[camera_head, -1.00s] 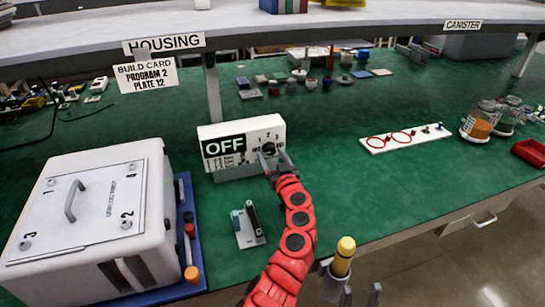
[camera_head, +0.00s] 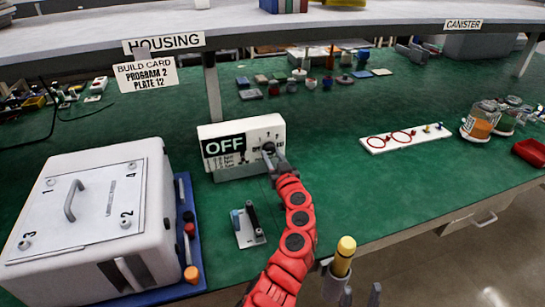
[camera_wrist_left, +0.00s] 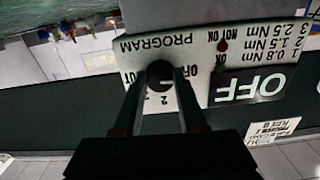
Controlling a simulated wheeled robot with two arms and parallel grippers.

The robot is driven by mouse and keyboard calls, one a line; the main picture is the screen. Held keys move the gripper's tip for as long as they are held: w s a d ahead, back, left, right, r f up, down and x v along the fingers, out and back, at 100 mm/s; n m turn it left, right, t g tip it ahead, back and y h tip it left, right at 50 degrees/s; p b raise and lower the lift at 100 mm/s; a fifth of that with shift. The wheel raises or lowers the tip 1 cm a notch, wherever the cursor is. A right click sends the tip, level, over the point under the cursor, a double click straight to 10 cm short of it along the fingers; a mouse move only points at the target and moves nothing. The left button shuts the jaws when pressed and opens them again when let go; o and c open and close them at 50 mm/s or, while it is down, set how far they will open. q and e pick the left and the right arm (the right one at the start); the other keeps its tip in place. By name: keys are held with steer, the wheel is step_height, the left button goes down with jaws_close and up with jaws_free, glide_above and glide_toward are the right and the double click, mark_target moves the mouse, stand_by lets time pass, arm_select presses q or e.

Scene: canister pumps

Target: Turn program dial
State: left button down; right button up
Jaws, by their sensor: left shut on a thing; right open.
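A white program box (camera_head: 243,140) stands on the green bench, with a black OFF display (camera_head: 224,146) on its front. Its dark round program dial (camera_head: 268,148) is at the right of the face. My left gripper (camera_head: 270,154) reaches up to the dial. In the left wrist view, upside down, the dial (camera_wrist_left: 159,73) sits between the fingertips of my left gripper (camera_wrist_left: 160,82), which is shut on it. The dial's pointer is hidden.
A build card (camera_head: 146,77) reading PROGRAM 2, PLATE 12 hangs from the shelf. A white case (camera_head: 85,215) fills the left. A small stand (camera_head: 250,240) is below the box. A white board with red rings (camera_head: 400,139) and jars (camera_head: 481,120) are right.

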arm_select(q)
steer(key=m+b, duration=0.1)
steer(key=m, duration=0.2)
steer(key=shift+a+b, duration=0.1)
steer(key=shift+b, duration=0.2)
steer(key=m, duration=0.4)
steer(key=shift+r, duration=0.1)
steer(key=m, duration=0.3)
steer(key=shift+a+r, duration=0.1)
steer(key=m+p, duration=0.1)
steer(key=m, duration=0.1)
steer(key=shift+r+m, duration=0.15)
steer(key=shift+m, duration=0.15)
steer(key=shift+m+p, duration=1)
steer(key=shift+m, duration=1.3)
steer(key=shift+c, duration=2.4)
jaws_free()
